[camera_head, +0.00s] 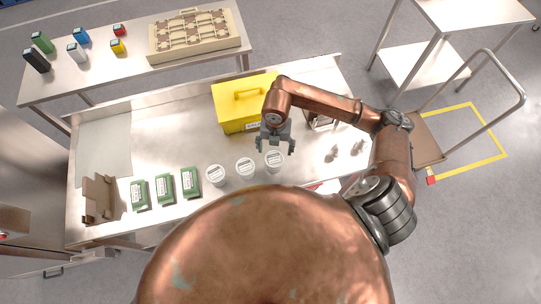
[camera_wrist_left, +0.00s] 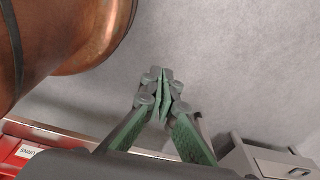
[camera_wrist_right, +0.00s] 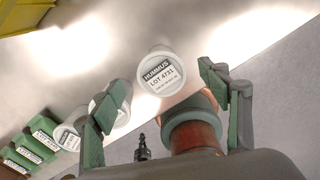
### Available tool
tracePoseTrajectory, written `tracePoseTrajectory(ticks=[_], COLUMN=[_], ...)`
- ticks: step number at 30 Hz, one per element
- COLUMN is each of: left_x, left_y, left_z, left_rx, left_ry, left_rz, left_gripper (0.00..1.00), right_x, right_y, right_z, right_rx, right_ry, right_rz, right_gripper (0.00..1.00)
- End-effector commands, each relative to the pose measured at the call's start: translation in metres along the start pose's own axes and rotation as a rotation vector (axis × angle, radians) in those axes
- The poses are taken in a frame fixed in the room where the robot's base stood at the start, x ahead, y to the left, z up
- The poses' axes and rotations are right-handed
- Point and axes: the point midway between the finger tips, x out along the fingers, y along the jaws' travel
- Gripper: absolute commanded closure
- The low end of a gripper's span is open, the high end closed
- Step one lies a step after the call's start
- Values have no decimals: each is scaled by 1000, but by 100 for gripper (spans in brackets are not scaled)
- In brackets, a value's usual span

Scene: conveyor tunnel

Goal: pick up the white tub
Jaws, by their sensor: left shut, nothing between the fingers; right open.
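Three white tubs with printed lids stand in a row on the steel table: the left tub (camera_head: 215,175), the middle tub (camera_head: 245,168) and the right tub (camera_head: 275,160). My right gripper (camera_head: 277,143) is open and empty, pointing down close to the right tub. In the right wrist view, a tub labelled HUMMUS, LOT 4731 (camera_wrist_right: 162,73) shows between the open fingers but is not gripped. A second tub (camera_wrist_right: 115,96) is partly hidden by the left finger. My left gripper (camera_wrist_left: 164,95) is shut and empty in the left wrist view, away from the tubs; the head view does not show it.
Several green boxes (camera_head: 165,188) stand left of the tubs, beside an open cardboard box (camera_head: 100,197). A yellow case (camera_head: 232,112) stands behind the tubs. A back table (camera_head: 130,72) holds small coloured containers and a beige tray (camera_head: 160,50). A cart handle (camera_head: 518,82) rises at right.

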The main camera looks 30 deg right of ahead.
Motion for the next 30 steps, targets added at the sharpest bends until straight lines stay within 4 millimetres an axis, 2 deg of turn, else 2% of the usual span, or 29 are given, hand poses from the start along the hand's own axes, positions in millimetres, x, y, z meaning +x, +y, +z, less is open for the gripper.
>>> tracePoseTrajectory(ticks=[6,10,13,16,22,25,30], left_x=[-7,-14,-18,-18,-17,-17,-17], left_y=[3,3,3,2,-1,-1,0], left_z=[29,40,38,27,4,4,11], left_rx=[-7,-10,-10,-8,-3,-3,-4], left_ry=[-36,-50,-47,-35,-4,-4,-14], left_rz=[2,3,3,1,0,-1,0], left_gripper=[100,100,100,100,100,100,100], right_x=[22,38,53,65,71,71,71], right_y=[-4,-1,1,2,2,3,3], right_z=[-4,-10,-12,-12,-11,-11,-11], right_rx=[12,13,14,12,9,8,8], right_ry=[4,6,4,4,1,1,2], right_rz=[0,-1,-1,1,1,1,1], right_gripper=[31,31,31,31,31,31,42])
